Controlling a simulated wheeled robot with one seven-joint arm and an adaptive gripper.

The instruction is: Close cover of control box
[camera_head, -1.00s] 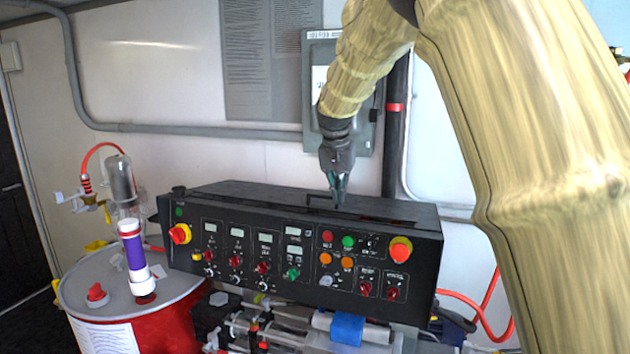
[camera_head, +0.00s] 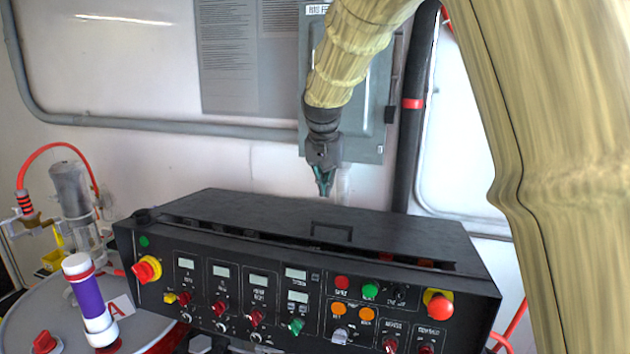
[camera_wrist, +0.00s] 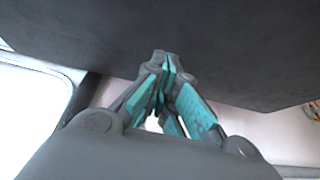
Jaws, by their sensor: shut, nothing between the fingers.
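The black control box (camera_head: 290,305) stands across the lower middle of the head view, its front panel full of knobs, buttons and small displays. Its cover (camera_head: 260,217) lies almost flat on top, with a raised handle (camera_head: 331,228) near its front edge. A dark gap runs along that front edge, with small red parts showing at its right, so the cover looks slightly raised. My gripper (camera_head: 323,188) is shut and empty, pointing down above the cover's back part, apart from the handle. In the wrist view its fingertips (camera_wrist: 165,65) show against a dark surface, probably the box; contact cannot be told.
A grey wall cabinet (camera_head: 370,130) and a black vertical pipe (camera_head: 412,130) stand behind the box. A drum (camera_head: 35,310) with a purple-and-white tube (camera_head: 88,298) is at left. The space above the cover is otherwise free.

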